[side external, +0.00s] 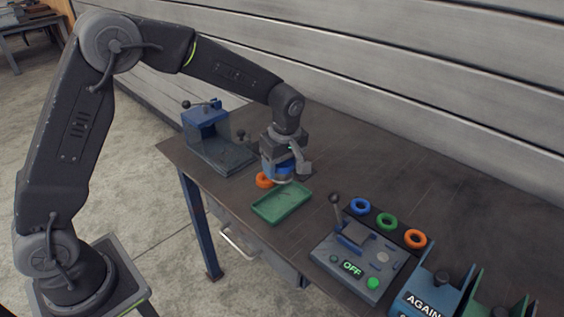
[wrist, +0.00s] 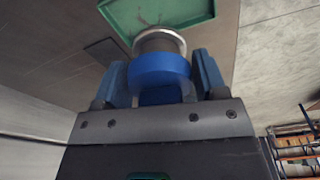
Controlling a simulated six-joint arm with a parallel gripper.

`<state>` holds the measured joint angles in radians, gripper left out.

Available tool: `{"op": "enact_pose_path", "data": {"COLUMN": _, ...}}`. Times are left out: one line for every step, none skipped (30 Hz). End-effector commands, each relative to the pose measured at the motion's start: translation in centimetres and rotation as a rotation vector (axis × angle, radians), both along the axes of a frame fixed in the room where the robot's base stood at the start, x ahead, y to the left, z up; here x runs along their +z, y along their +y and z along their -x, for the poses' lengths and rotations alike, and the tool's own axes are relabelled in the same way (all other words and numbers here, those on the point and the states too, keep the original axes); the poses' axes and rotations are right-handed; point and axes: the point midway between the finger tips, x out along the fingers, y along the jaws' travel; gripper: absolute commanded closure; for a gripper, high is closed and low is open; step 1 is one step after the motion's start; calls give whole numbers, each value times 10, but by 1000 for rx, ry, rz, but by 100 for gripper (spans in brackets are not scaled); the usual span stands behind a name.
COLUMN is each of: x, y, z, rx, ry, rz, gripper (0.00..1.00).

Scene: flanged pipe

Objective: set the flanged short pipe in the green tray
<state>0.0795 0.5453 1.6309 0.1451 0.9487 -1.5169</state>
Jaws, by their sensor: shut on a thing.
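My gripper (wrist: 164,88) is shut on the flanged short pipe (wrist: 160,67), which has a blue band and a pale metal rim in the wrist view. In the side view, my gripper (side external: 283,170) is at the far edge of the green tray (side external: 282,203), and the pipe is mostly hidden by it. The green tray lies on the dark table. The wrist view shows part of the tray (wrist: 193,23) just beyond the pipe's metal end. I cannot tell whether the pipe touches the tray.
An orange ring (side external: 264,180) shows left of my gripper. A blue fixture (side external: 206,115) stands behind left. Right of the tray is a control box (side external: 352,268) reading OFF, with blue, green and orange rings (side external: 387,221) behind it. Bins stand at the far right.

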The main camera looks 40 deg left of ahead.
Motion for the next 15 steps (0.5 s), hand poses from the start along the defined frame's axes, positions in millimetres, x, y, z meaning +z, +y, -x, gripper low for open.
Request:
{"op": "enact_pose_path", "data": {"x": -1, "y": 0, "z": 0, "rx": 0, "ry": 0, "rz": 0, "gripper": 62}}
{"op": "enact_pose_path", "data": {"x": -2, "y": 0, "z": 0, "rx": 0, "ry": -1, "rz": 0, "gripper": 62}}
{"op": "enact_pose_path", "data": {"x": -2, "y": 0, "z": 0, "rx": 0, "ry": -1, "rz": 0, "gripper": 62}}
{"op": "enact_pose_path", "data": {"x": -3, "y": 0, "z": 0, "rx": 0, "ry": -1, "rz": 0, "gripper": 62}}
{"op": "enact_pose_path", "data": {"x": -3, "y": 0, "z": 0, "rx": 0, "ry": -1, "rz": 0, "gripper": 62}}
{"op": "enact_pose_path", "data": {"x": -4, "y": 0, "z": 0, "rx": 0, "ry": -1, "rz": 0, "gripper": 62}}
{"op": "enact_pose_path", "data": {"x": -5, "y": 0, "z": 0, "rx": 0, "ry": -1, "rz": 0, "gripper": 62}}
{"op": "enact_pose_path", "data": {"x": -5, "y": 0, "z": 0, "rx": 0, "ry": -1, "rz": 0, "gripper": 62}}
{"op": "enact_pose_path", "data": {"x": -6, "y": 0, "z": 0, "rx": 0, "ry": -1, "rz": 0, "gripper": 62}}
{"op": "enact_pose_path", "data": {"x": -7, "y": 0, "z": 0, "rx": 0, "ry": 0, "rz": 0, "gripper": 62}}
{"op": "enact_pose_path", "data": {"x": -7, "y": 0, "z": 0, "rx": 0, "ry": 0, "rz": 0, "gripper": 62}}
{"op": "enact_pose_path", "data": {"x": -8, "y": 0, "z": 0, "rx": 0, "ry": 0, "rz": 0, "gripper": 62}}
{"op": "enact_pose_path", "data": {"x": -9, "y": 0, "z": 0, "rx": 0, "ry": 0, "rz": 0, "gripper": 62}}
{"op": "enact_pose_path", "data": {"x": -9, "y": 0, "z": 0, "rx": 0, "ry": 0, "rz": 0, "gripper": 62}}
{"op": "enact_pose_path", "data": {"x": -10, "y": 0, "z": 0, "rx": 0, "ry": 1, "rz": 0, "gripper": 62}}
